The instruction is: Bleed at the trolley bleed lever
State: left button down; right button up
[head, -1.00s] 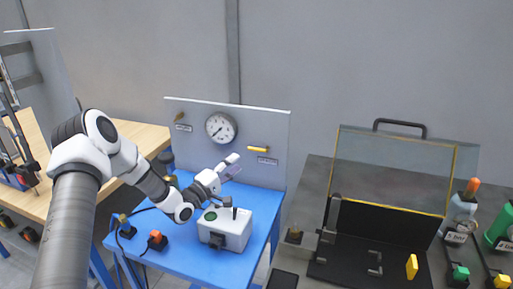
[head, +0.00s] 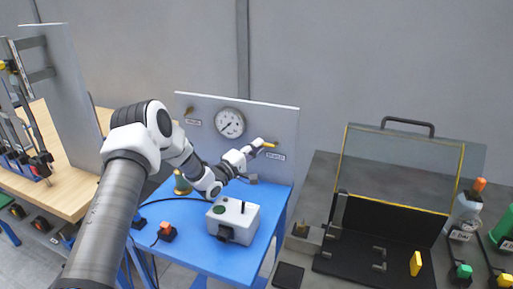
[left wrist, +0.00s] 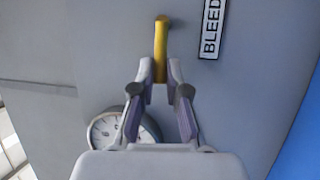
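The yellow bleed lever (head: 270,145) is on the grey upright panel of the blue trolley, right of the gauge, above a small label. In the left wrist view the lever (left wrist: 161,40) runs up the picture, beside the label (left wrist: 211,28) reading BLEED. My left gripper (head: 259,144) is at the lever's free end. In the left wrist view its two fingertips (left wrist: 161,72) straddle that end closely, one on each side. Whether they press on it cannot be told. My right gripper is not in view.
Below my left arm, a grey-white box (head: 238,222) with a black stick stands on the blue trolley top (head: 205,250). An open black case (head: 385,229) is on the right bench.

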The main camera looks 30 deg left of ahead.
pick_arm(q)
jog(key=shift+r, duration=0.15)
notch_tip(320, 180, up, 2)
jog(key=m+g+p, duration=0.1)
jog(key=m, duration=0.1)
jog(key=m+p, duration=0.2)
jog(key=shift+d+r+g+h, duration=0.1)
jog(key=shift+r+g+h, duration=0.05)
jog(key=shift+g+h, duration=0.2)
jog(key=r+m+g+p, duration=0.1)
jog(key=m, duration=0.1)
jog(key=d+m+g+y+p, duration=0.1)
jog(key=m+p, duration=0.1)
jog(key=shift+w+r, duration=0.2)
jog(key=shift+r, duration=0.2)
jog(key=d+m, duration=0.1)
jog(key=r+m+g+y+p, duration=0.1)
jog(key=m, duration=0.1)
jog(key=shift+w+d+m, duration=0.15)
jog(key=shift+d+m, duration=0.15)
jog(key=shift+d, duration=0.05)
jog(key=shift+w+d+r+m+g+y+p, duration=0.15)
jog(key=shift+d+m+g+y+p, duration=0.25)
jog(key=shift+d+m+y, duration=0.3)
jog(key=shift+w+d+r+m+g+y+p, duration=0.1)
jog(key=shift+d+m+g+y+p, duration=0.25)
jog(key=shift+m, duration=0.55)
jog(key=shift+y, duration=0.3)
jog(key=shift+f, duration=0.1)
